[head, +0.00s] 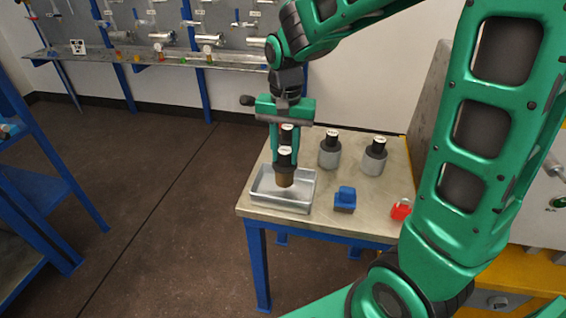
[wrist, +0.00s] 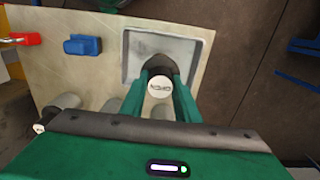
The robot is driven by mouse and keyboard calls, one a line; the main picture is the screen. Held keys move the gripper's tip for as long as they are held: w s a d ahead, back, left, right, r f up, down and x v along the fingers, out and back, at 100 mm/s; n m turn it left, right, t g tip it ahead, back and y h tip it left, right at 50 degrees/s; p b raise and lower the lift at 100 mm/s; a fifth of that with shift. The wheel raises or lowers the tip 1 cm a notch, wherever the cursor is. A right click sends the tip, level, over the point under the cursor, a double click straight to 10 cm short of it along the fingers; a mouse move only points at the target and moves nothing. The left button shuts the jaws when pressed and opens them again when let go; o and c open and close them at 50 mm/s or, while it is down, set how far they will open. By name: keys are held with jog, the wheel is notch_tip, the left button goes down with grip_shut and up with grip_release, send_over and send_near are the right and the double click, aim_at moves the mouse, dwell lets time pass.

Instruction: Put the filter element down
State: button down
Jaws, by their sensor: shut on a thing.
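My gripper (head: 286,158) points down over the left part of the workbench and is shut on the filter element. The filter element (head: 285,177) is upright, with a black upper part and a brown lower part. It is over the inside of a shallow metal tray (head: 306,202); I cannot tell whether its bottom touches the tray floor. In the wrist view the filter element's pale, lettered top (wrist: 160,87) shows between the green fingers, with the tray (wrist: 134,40) beyond it. The fingers hide part of its sides.
Grey cylinders with black tops (head: 330,153) (head: 374,158) stand behind and right of the tray; another is partly hidden behind my gripper. A blue block (head: 345,197) and a red object (head: 401,209) lie right of the tray. A shelf (head: 150,55) lines the back wall.

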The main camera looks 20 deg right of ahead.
aim_at(285, 162)
jog(key=shift+f, duration=1.8)
jog(key=c, duration=1.3)
grip_release()
jog(key=shift+c, duration=0.2)
notch_tip(285, 162, up, 12)
jog(key=s+d+f, duration=0.3)
jog(key=s+d, duration=0.5)
jog(key=s, duration=0.3)
jog(key=s+d+f, duration=0.3)
jog(key=s+d, duration=0.6)
jog(key=s, duration=0.3)
jog(key=shift+s+n, duration=0.25)
jog(key=shift+n, duration=0.15)
